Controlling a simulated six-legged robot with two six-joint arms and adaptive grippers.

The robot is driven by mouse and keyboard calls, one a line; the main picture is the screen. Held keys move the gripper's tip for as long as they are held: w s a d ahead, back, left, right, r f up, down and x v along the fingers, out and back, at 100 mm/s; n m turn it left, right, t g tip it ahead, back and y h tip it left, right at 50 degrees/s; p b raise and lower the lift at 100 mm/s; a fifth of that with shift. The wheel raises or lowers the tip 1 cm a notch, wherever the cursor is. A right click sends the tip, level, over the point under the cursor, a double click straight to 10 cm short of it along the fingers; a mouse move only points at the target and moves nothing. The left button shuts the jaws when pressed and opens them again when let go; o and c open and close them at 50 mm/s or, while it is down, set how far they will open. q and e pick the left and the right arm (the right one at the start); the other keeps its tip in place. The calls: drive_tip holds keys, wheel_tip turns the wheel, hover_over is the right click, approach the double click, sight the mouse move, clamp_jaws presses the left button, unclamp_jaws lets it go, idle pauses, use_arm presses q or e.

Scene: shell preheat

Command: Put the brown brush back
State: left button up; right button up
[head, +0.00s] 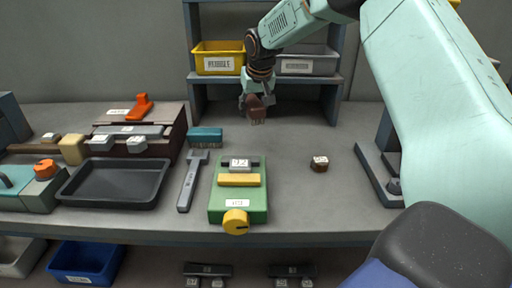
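A small reddish-brown thing (256,112), likely the brown brush, is at my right gripper (256,101), in front of the lower opening of the back shelf. The gripper's fingers sit on both sides of it and look shut on it. It seems to hang above the back of the table, though its lower end is small and hard to judge. My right arm comes in from the right and reaches across to the shelf. My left gripper is not in view.
The grey shelf (341,92) holds a yellow bin (219,66) and a grey bin (306,66). A teal brush (205,136), a grey hammer-like tool (191,183), a green device (252,204), a black tray (115,200) and a small brown block (319,166) stand on the table.

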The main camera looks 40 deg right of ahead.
drive_tip(key=shift+s+d+r+m+h, duration=0.1)
drive_tip(key=shift+d+r+m+h, duration=0.1)
drive_tip(key=shift+m, duration=0.3)
drive_tip(key=shift+s+d+r+m+h, duration=0.1)
drive_tip(key=shift+d+m+h, duration=0.1)
drive_tip(key=shift+m, duration=0.3)
drive_tip(key=shift+f+m+g+h, duration=0.15)
drive_tip(key=shift+m+g+h, duration=0.15)
drive_tip(key=shift+m, duration=0.5)
drive_tip(key=b, duration=0.3)
approach(256, 143)
drive_tip(key=x, duration=0.5)
drive_tip(key=shift+w+d+f, duration=0.1)
drive_tip(key=shift+w+d, duration=0.05)
drive_tip(key=shift+d, duration=0.05)
drive_tip(key=shift+f, duration=0.3)
drive_tip(key=shift+w, duration=0.15)
drive_tip(key=o, duration=1.1)
drive_tip(key=shift+f, duration=0.2)
drive_tip(key=shift+r, duration=0.1)
